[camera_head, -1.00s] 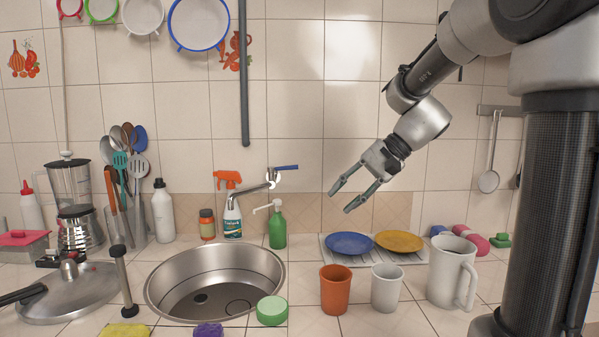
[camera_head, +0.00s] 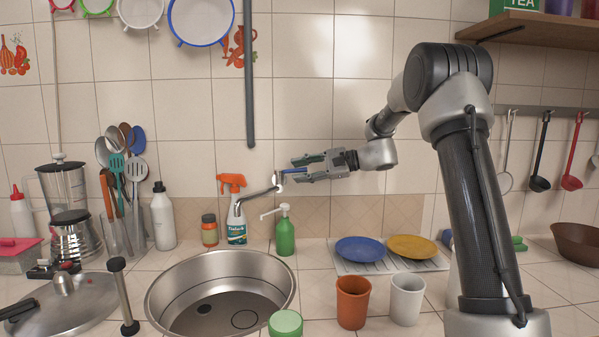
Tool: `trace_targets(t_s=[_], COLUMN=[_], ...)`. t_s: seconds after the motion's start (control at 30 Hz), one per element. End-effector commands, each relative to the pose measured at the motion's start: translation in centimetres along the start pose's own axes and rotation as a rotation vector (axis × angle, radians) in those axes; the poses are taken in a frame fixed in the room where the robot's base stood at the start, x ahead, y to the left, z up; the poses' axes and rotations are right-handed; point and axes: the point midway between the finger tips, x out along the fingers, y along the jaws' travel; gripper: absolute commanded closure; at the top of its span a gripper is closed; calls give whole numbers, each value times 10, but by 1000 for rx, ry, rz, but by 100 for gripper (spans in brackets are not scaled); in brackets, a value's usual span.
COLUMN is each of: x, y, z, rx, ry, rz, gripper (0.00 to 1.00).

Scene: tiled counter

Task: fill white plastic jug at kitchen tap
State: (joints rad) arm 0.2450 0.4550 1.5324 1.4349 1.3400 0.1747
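The kitchen tap (camera_head: 262,190) is on the tiled wall behind the sink, its spout reaching down to the left over the basin. My gripper (camera_head: 293,169) is at the right end of the tap, level with its handle. Its two fingers point left and stand apart. The blue lever is largely hidden by the fingers, and I cannot tell whether they touch it. The white jug is hidden, at least mostly, behind my arm at the right of the counter.
The round steel sink (camera_head: 160,302) is below the tap. A spray bottle (camera_head: 236,226) and green soap dispenser (camera_head: 285,236) stand close under the tap and gripper. An orange cup (camera_head: 352,303), white cup (camera_head: 406,300), blue plate (camera_head: 360,249) and yellow plate (camera_head: 412,248) are at right.

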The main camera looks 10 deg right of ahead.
Motion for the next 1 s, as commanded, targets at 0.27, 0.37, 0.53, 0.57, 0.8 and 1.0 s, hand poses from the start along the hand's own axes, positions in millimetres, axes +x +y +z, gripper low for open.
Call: trace_targets(t_s=[0.27, 0.37, 0.53, 0.57, 0.8, 1.0], x=[8, 8, 8, 8, 8, 7], y=[0, 0, 0, 0, 0, 2], z=[0, 0, 0, 0, 0, 3], rx=[0, 0, 0, 0, 0, 10], ry=[0, 0, 0, 0, 2, 32], rz=[1, 1, 1, 1, 0, -19], gripper=[66, 68, 99, 100, 100, 100])
